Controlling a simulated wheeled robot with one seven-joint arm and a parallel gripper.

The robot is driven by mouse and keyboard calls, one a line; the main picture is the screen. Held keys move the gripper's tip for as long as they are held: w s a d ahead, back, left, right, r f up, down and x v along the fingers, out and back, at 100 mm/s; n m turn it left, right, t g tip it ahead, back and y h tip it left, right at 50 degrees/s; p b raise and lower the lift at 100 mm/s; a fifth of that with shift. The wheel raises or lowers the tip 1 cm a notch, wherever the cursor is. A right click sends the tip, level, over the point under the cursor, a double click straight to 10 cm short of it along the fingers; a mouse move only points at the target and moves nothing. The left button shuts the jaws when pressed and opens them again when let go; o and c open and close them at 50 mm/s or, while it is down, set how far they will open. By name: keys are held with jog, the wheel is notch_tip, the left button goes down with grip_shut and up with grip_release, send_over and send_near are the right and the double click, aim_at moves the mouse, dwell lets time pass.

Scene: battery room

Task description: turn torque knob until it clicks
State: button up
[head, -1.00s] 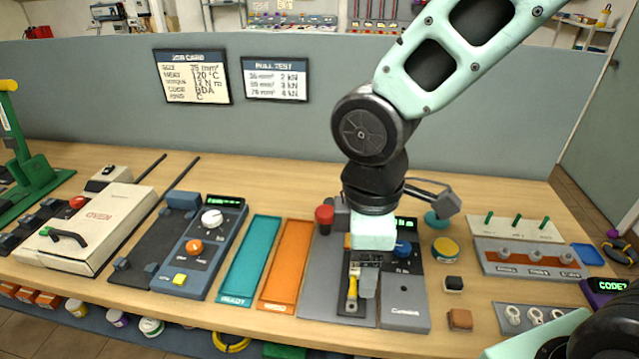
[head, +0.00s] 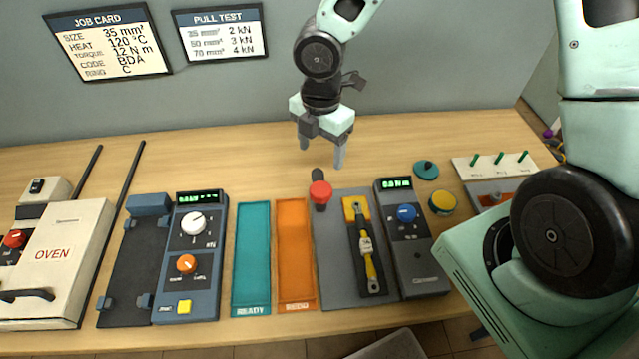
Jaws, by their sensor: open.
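A blue knob (head: 406,213) sits on a dark grey unit (head: 424,284), under a green display (head: 396,184) in N m whose digits I cannot read surely. To its left, a red knob (head: 320,192) on a dark stem stands at the back of a grey plate (head: 337,270). A yellow, black and grey part (head: 366,246) lies in a dark slot on that plate. My gripper (head: 322,152) is open and empty, with its fingers pointing down. In the picture it appears just above the red knob, touching nothing.
A teal READY tray (head: 251,308) and an orange tray (head: 296,303) lie empty to the left. Further left are a unit with white and orange knobs (head: 186,264) and an oven (head: 62,227). A job card (head: 109,40) reads torque 12 N m.

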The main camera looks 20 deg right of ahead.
aim_at(321, 189)
notch_tip(321, 189, down, 12)
jog(key=shift+f+b, duration=0.1)
jog(key=shift+b, duration=0.5)
jog(key=c, duration=1.4)
